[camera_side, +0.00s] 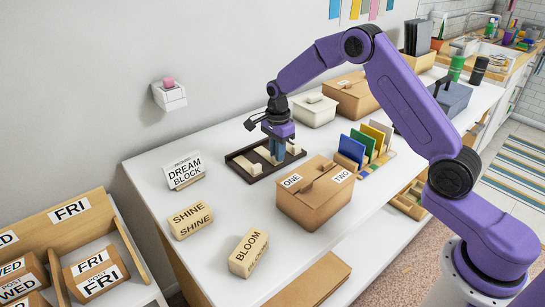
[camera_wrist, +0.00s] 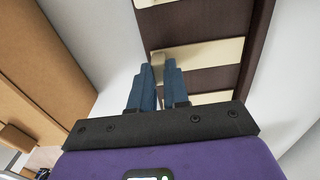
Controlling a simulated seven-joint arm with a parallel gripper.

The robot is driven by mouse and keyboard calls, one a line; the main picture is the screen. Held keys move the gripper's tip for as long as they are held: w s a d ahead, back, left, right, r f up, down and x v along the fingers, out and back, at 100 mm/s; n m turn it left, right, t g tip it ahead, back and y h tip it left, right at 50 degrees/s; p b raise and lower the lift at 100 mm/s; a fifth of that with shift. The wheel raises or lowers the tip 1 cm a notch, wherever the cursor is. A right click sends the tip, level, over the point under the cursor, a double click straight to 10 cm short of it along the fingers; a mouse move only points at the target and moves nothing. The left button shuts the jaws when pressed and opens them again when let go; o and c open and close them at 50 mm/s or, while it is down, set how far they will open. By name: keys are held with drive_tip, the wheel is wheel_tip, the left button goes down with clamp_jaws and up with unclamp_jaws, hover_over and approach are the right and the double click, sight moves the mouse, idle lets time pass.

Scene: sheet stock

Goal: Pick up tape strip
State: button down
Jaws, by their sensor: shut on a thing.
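A dark brown board (camera_side: 292,159) on the white table carries several cream strips. One strip shows at its left end in the side view (camera_side: 247,164). In the wrist view the same board (camera_wrist: 184,18) is seen from above, with cream strips lying across it. My gripper (camera_side: 276,162), with blue fingers, points down over the board. In the wrist view my gripper (camera_wrist: 159,64) is shut on a cream tape strip (camera_wrist: 210,52), near its left end. The strip appears at or just above the board; the exact gap cannot be told.
A cardboard box (camera_side: 312,210) marked ONE and TWO stands in front of the board, close to my gripper. Coloured cards (camera_side: 352,150) stand in a rack to the right. A DREAM BLOCK sign (camera_side: 184,172) and two lettered blocks are at left.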

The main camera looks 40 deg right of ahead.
drive_tip(key=shift+r, duration=0.5)
wheel_tip(320, 180, up, 2)
drive_tip(key=shift+r, duration=0.1)
drive_tip(key=s+r, duration=0.3)
drive_tip(key=s, duration=0.1)
drive_tip(key=s+r, duration=0.3)
drive_tip(key=s, duration=0.1)
drive_tip(key=s+r, duration=0.3)
drive_tip(key=s, duration=0.1)
drive_tip(key=shift+s+d+r, duration=0.15)
drive_tip(key=shift+s+d, duration=0.05)
drive_tip(key=shift+s, duration=0.1)
drive_tip(key=s+a+r, duration=0.3)
drive_tip(key=s+r, duration=0.1)
drive_tip(key=s, duration=0.6)
drive_tip(key=shift+s+n, duration=0.2)
drive_tip(key=shift+n, duration=0.1)
drive_tip(key=shift+f, duration=0.1)
